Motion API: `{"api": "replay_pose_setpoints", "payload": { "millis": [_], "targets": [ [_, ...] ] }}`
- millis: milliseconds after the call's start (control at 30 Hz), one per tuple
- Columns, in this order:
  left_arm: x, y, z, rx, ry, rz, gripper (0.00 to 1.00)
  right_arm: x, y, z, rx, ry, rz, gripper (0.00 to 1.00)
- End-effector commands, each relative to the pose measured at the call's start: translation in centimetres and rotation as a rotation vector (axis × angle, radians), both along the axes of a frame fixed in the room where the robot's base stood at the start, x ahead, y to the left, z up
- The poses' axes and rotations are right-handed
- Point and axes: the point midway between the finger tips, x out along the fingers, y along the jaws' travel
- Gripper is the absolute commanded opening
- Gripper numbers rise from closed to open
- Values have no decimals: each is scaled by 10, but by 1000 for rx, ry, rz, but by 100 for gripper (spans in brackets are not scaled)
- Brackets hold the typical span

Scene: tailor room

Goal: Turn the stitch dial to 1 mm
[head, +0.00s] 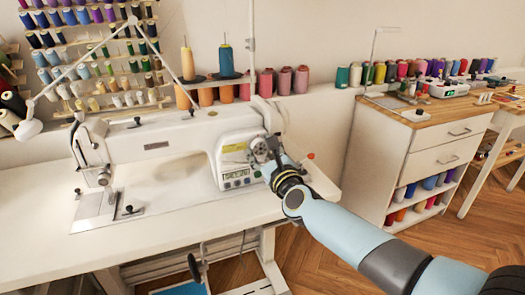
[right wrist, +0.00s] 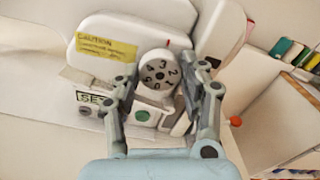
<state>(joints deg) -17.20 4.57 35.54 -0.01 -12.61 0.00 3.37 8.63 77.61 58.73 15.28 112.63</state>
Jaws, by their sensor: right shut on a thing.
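The white sewing machine (head: 160,142) stands on the white table. Its round stitch dial (head: 260,146) is on the right end, above a small panel with a display (head: 236,176). In the right wrist view the dial (right wrist: 158,74) shows dark digits, 3 and 2 among them, and a red mark sits on the housing just above it. My right gripper (head: 268,150) is shut on the dial, one finger on each side in the right wrist view (right wrist: 165,70). The exact setting is too small to read surely. My left gripper is not in view.
A yellow caution label (right wrist: 106,48) and a green button (right wrist: 142,115) are near the dial. A red knob (right wrist: 236,121) is to the right. Thread cones (head: 285,81) line the ledge behind. The table's front left (head: 50,235) is clear. A drawer cabinet (head: 430,150) stands right.

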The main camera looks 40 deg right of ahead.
Motion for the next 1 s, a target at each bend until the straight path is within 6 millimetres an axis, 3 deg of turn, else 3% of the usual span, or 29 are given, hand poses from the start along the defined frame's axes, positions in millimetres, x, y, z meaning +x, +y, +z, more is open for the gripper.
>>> {"api": "replay_pose_setpoints", "payload": {
  "millis": [1000],
  "targets": [
    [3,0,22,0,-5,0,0,0,1,0,-870,212,2,10]
  ]
}}
